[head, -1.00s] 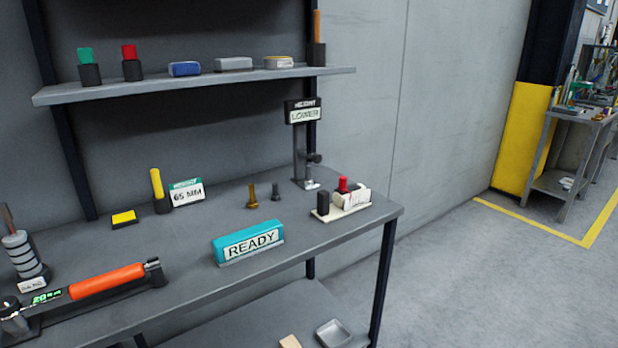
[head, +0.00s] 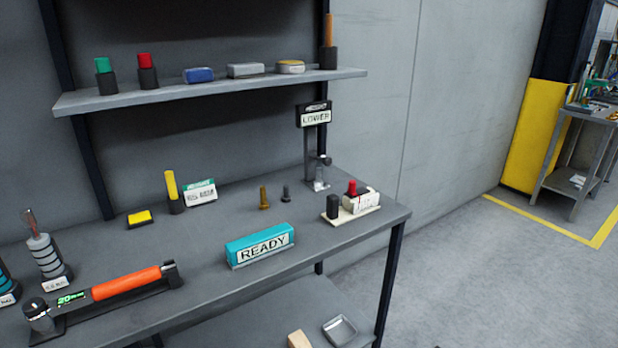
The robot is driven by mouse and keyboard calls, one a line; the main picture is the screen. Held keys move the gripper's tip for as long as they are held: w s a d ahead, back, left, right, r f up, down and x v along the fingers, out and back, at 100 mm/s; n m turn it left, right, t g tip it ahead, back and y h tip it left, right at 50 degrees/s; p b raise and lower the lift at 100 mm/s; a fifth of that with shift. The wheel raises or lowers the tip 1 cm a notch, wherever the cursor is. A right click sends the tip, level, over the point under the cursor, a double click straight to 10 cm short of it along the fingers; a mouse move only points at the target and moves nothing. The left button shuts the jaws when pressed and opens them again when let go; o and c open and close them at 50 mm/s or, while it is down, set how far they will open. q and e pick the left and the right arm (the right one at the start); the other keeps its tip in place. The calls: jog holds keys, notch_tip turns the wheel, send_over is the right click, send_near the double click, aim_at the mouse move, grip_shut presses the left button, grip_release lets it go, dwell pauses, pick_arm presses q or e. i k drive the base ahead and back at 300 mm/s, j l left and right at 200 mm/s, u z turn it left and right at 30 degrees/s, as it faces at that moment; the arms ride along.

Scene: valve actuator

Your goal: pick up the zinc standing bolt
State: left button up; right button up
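Two small bolts stand upright on the grey workbench, behind the teal READY block. One is a brass-coloured bolt (head: 264,198). The other is a shorter dark grey bolt (head: 286,194), just to its right and apart from it. Which of the two is zinc I cannot tell for sure from their colour. Neither of my grippers is in view.
The READY block (head: 260,246) stands in front of the bolts. A LOWER sign on a post (head: 311,146) and a white tray (head: 352,215) with black and red pieces stand right. An orange-handled tool (head: 126,283) lies front left. A shelf (head: 210,88) hangs above.

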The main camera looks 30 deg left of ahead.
aim_at(319, 183)
jog(key=i+u, duration=0.2)
jog(key=u, duration=0.2)
jog(key=i+l+u, duration=0.2)
jog(key=u, duration=0.2)
jog(key=i+l+u, duration=0.35)
jog(key=i+l, duration=0.2)
jog(key=l, duration=0.15)
jog(key=i+l, duration=0.5)
jog(key=l, duration=0.15)
jog(key=u, duration=0.05)
